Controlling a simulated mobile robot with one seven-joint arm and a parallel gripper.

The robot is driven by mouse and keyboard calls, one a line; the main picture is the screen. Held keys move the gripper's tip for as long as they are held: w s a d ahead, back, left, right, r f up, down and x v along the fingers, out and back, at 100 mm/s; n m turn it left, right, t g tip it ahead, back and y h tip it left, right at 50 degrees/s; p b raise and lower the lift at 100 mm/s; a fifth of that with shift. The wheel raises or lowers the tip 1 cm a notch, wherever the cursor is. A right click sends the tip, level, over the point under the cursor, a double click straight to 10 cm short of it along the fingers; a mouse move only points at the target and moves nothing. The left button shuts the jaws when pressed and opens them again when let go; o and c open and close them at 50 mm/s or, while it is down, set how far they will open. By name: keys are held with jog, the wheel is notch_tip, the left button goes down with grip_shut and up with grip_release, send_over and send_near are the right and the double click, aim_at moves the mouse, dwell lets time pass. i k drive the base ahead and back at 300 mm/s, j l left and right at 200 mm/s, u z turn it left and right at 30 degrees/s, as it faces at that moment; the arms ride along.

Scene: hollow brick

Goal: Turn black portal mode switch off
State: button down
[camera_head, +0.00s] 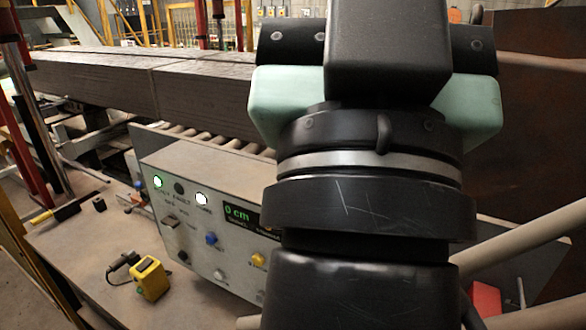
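A grey control panel (165,240) stands in the middle of the camera_head view, its right part hidden behind my arm. A dark switch (171,221) sits on its upper left, and a small black knob (183,256) lies below it. The labels are too small to read, so I cannot tell which one is the portal mode switch or how it is set. A blue knob (211,238) and a yellow knob (258,259) are further right. My arm fills the centre right. My gripper is not in view.
On the panel, a green lamp (158,182) and a white lamp (202,199) are lit, and a display (242,214) reads 0 cm. A yellow box (150,278) with a black plug lies left of the panel. Long stacked beams (110,82) and rollers (195,137) lie behind.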

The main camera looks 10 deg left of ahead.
aim_at(171, 221)
jog(key=i+j+u, duration=0.25)
jog(key=j, duration=0.25)
jog(key=i+j+u, duration=0.3)
jog(key=i+j, duration=0.15)
jog(key=i, duration=0.1)
